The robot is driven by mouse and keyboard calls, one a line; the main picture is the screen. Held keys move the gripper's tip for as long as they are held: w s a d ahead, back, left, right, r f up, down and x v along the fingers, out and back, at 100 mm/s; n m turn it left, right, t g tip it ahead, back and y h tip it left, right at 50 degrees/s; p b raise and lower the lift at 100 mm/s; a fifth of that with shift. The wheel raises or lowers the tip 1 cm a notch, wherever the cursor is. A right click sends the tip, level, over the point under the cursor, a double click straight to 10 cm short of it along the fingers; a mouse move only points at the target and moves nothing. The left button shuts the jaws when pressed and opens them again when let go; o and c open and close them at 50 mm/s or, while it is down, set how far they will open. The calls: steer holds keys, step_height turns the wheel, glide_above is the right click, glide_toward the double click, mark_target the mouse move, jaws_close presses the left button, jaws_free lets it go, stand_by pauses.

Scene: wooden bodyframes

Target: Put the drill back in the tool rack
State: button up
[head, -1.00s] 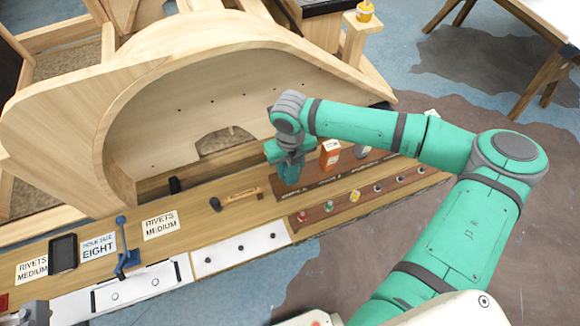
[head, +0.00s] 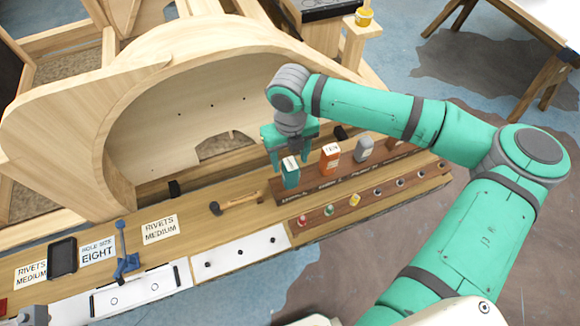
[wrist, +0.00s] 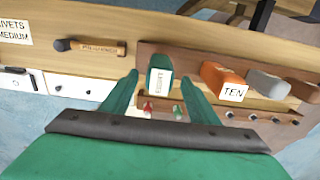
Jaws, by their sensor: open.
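The green drill block (head: 291,175), with a white label, stands upright at the left end of the brown tool rack (head: 330,185). In the wrist view the drill (wrist: 160,76) shows its label reading EIGHT. My gripper (head: 288,155) is open just above the drill, its fingers apart and not closed on it. In the wrist view my fingers (wrist: 160,98) lie to either side of the drill, with gaps. How far the drill is seated in its slot cannot be told.
An orange block (head: 330,158) labelled TEN and a grey block (head: 364,149) stand along the rack. Small coloured pieces (head: 329,210) sit in the front strip. A hammer (head: 237,203) lies left of the rack. The curved wooden frame (head: 150,110) rises behind the bench.

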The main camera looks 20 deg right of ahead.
steer(key=shift+r, duration=2.35)
